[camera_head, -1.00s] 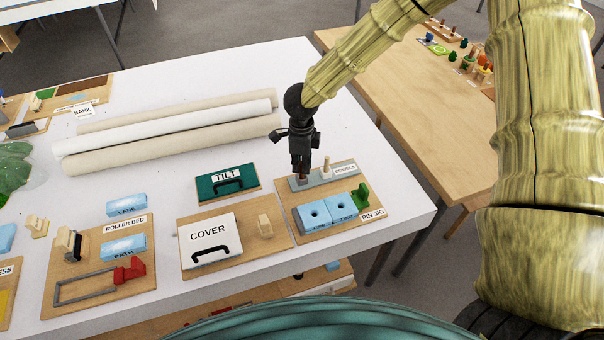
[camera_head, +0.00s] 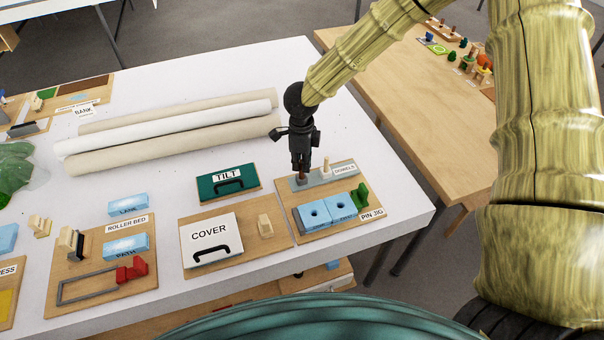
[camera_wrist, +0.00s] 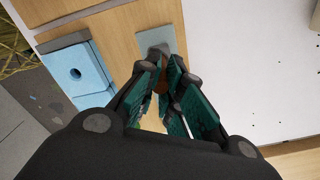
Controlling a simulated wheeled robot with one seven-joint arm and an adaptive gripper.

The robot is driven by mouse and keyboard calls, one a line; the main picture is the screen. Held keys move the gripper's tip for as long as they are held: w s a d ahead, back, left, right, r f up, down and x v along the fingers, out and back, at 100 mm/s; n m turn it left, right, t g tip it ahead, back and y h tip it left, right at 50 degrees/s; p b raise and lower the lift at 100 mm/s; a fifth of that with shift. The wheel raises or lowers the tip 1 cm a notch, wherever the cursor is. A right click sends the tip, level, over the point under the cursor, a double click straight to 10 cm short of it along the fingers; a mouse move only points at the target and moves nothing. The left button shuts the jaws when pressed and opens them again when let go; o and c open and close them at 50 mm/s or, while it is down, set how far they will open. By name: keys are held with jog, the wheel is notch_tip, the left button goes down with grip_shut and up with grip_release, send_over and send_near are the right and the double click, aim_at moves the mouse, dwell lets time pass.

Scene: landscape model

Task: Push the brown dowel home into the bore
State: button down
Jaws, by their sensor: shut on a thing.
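The brown dowel (camera_head: 303,178) is in my gripper (camera_head: 301,170) above the grey dowel plate (camera_head: 318,178) labelled DOWELS. In the wrist view the dowel (camera_wrist: 164,86) shows between the green finger pads of my gripper (camera_wrist: 168,88), which is shut on it. The fingers hide most of it, and I cannot tell whether its lower end touches the plate. A bore (camera_wrist: 76,73) also shows in the wrist view.
A pale dowel (camera_head: 326,164) stands upright on the dowel plate close right of my gripper. A green piece (camera_head: 359,195) stands right of the blue blocks. The COVER board (camera_head: 235,232) and TILT plate (camera_head: 227,182) lie to the left.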

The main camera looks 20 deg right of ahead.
jog(key=shift+r+p, duration=1.9)
jog(key=shift+p, duration=0.05)
jog(key=shift+f, duration=0.1)
